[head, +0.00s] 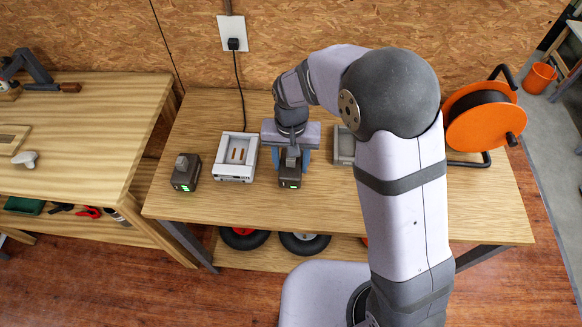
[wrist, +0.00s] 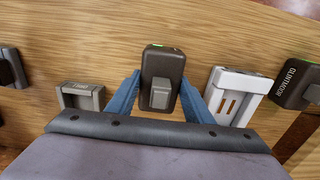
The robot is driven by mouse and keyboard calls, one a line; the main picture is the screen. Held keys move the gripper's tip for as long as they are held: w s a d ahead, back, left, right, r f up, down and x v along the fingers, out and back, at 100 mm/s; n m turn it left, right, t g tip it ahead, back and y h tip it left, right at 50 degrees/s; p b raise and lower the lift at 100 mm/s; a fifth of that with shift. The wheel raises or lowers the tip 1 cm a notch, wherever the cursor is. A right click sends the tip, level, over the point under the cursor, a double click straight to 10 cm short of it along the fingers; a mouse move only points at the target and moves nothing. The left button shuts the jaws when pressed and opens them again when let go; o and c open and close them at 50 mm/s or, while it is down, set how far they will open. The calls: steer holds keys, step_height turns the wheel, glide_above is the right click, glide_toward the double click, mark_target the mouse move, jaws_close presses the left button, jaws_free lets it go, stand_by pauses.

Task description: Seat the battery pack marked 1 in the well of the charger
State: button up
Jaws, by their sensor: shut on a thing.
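My gripper (head: 291,160) is shut on a dark grey battery pack (head: 289,179) with a small green light. In the wrist view, the blue fingers of my gripper (wrist: 161,82) flank this pack (wrist: 162,62). I cannot tell whether it touches the table. The white charger (head: 234,173) stands just left of it in the head view, its well empty with copper contacts showing. The charger also shows at the right of the wrist view (wrist: 225,86). A second dark pack (head: 186,173) with a green light stands left of the charger. I cannot read a number on either pack.
A grey holder (head: 344,147), partly hidden by my arm, stands to the right; it shows in the wrist view (wrist: 83,97). An orange cable reel (head: 485,125) stands at the table's right end. A cord runs from behind the charger to a wall outlet (head: 232,35). The table's front strip is clear.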

step_height(320, 180, up, 7)
steer(key=shift+r+b, duration=0.1)
steer(key=shift+b, duration=0.3)
steer(key=w+a+r+p, duration=0.1)
steer(key=w+a, duration=0.3)
steer(key=a, duration=0.3)
steer(key=p, duration=0.1)
glide_above(238, 154)
steer(key=shift+r, duration=0.45)
steer(key=shift+f, duration=0.1)
steer(key=shift+f+p, duration=1.5)
steer(key=shift+f, duration=3.4)
